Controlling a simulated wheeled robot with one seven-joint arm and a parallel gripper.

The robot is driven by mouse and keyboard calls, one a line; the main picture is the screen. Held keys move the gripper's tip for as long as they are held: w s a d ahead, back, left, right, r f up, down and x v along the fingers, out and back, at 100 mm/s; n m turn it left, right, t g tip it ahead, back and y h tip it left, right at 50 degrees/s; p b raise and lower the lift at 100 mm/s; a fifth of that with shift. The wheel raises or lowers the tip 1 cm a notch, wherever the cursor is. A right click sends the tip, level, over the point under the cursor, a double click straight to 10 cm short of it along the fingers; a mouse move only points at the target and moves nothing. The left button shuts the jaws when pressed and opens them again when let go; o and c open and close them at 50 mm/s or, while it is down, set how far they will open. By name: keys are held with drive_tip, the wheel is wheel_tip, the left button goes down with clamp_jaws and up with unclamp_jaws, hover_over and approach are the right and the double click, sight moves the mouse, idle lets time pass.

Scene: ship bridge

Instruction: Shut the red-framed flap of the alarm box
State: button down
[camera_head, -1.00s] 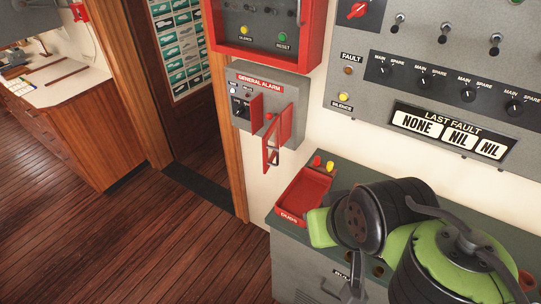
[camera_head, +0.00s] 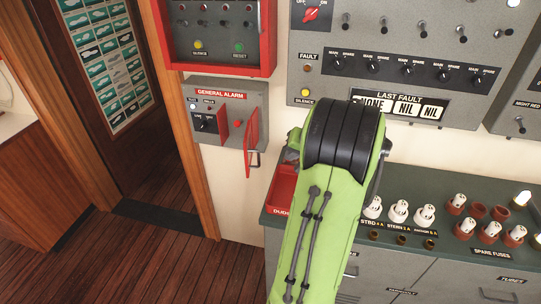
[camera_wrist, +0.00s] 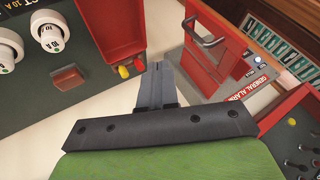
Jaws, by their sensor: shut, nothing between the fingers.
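The alarm box (camera_head: 205,92), grey with a red GENERAL ALARM label, is on the wall in the head view. Its red-framed flap (camera_head: 251,130) stands open, sticking out from the right part of the box, with a small metal handle low on it. In the wrist view the flap (camera_wrist: 201,62) is at upper right, its handle toward the top. My gripper (camera_wrist: 157,68) is shut and empty, to the left of the flap in that picture, with a gap between them. In the head view my gripper is hidden behind my green arm.
A red tray (camera_wrist: 108,30) on the counter is close to the gripper's left, with yellow and red knobs (camera_wrist: 130,67) beside it. Fuses (camera_head: 398,211) stand on the counter to the right. A red-framed panel (camera_head: 220,68) is above the alarm box.

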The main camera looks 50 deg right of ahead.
drive_tip(key=w+f, duration=0.6)
drive_tip(key=w, duration=0.2)
drive_tip(key=shift+w+a+p, duration=0.2)
drive_tip(key=shift+a+p, duration=0.1)
drive_tip(key=shift+a, duration=0.1)
drive_tip(key=shift+w+a, duration=0.1)
